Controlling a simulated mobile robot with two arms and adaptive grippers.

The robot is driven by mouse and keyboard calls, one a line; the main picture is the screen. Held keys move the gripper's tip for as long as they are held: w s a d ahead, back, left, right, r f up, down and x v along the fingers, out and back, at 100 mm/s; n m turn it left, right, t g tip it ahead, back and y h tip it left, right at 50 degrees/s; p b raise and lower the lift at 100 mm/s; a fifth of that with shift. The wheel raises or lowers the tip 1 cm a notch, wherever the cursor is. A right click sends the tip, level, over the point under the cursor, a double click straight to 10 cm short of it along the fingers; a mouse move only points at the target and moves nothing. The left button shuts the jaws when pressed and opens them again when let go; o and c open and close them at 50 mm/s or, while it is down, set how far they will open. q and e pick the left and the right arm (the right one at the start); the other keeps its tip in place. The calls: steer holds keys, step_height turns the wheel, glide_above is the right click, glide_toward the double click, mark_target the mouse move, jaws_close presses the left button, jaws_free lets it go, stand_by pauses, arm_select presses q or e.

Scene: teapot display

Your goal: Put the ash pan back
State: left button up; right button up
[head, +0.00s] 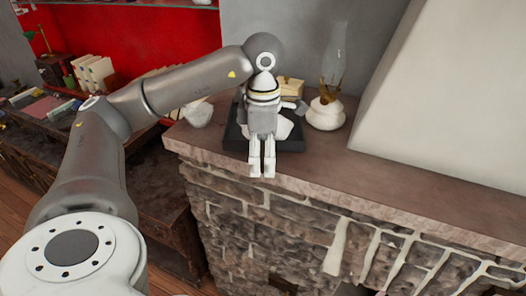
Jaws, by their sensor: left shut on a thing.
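A dark, shallow, square-edged pan (233,139), which looks like the ash pan, is on the stone mantel near its left end. My left gripper (262,172) is in front of it and hides its middle. The gripper's two pale fingers point down over the pan's front edge and are close together, shut on that edge as far as I can see. The exact contact is hidden. Pale shapes show inside or behind the pan to the right of the gripper; I cannot tell what they are. My right gripper is not in view.
A glass-chimney oil lamp (325,113) stands right of the pan, and a yellowish box (290,87) behind it. A white faceted object (197,113) is to the left. The mantel (400,195) is clear at right. A sloping white hood (450,100) rises behind. A cluttered desk is at left.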

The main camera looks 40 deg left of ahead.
arm_select(q)
steer(key=o, duration=1.3)
steer(key=shift+f, duration=0.15)
steer(key=shift+o, duration=0.6)
